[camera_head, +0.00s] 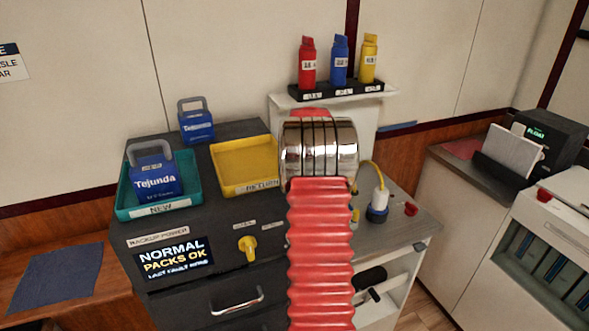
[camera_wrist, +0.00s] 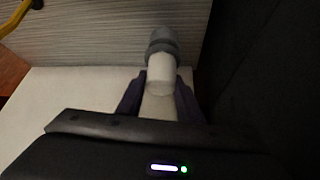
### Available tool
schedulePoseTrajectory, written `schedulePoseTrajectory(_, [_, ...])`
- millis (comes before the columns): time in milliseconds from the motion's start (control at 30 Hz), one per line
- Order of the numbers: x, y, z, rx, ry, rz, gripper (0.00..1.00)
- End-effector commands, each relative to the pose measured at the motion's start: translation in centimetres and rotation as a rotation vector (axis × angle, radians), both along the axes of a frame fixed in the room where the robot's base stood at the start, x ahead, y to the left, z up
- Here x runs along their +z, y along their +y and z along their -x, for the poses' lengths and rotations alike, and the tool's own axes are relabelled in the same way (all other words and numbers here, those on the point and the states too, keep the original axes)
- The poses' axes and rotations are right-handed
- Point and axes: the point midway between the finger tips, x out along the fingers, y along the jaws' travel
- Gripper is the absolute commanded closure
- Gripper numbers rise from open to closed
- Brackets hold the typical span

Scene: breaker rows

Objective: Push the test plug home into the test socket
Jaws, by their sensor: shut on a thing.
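In the wrist view my gripper (camera_wrist: 160,92) is shut on a pale cylindrical piece (camera_wrist: 158,106) with a grey collar (camera_wrist: 163,44) beyond the fingertips. I cannot tell whether this is the test plug, nor where the socket opening is. In the head view my red arm covers the middle, and I cannot make out my gripper clearly.
A yellow return tray (camera_head: 246,189) and a teal tray (camera_head: 205,204) with a blue pack (camera_head: 155,182) are on the cabinet top. A yellow knob (camera_head: 247,248) is on its front. A red knob (camera_head: 411,209) is at the right. Three bottles (camera_head: 340,62) stand on the shelf behind.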

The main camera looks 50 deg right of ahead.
Motion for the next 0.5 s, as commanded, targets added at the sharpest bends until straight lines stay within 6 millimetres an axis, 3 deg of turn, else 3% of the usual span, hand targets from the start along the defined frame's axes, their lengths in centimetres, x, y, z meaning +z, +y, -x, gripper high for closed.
schedulePoseTrajectory(500, [-0.91,-0.02,-0.02,0.000,-0.001,0.001,0.93])
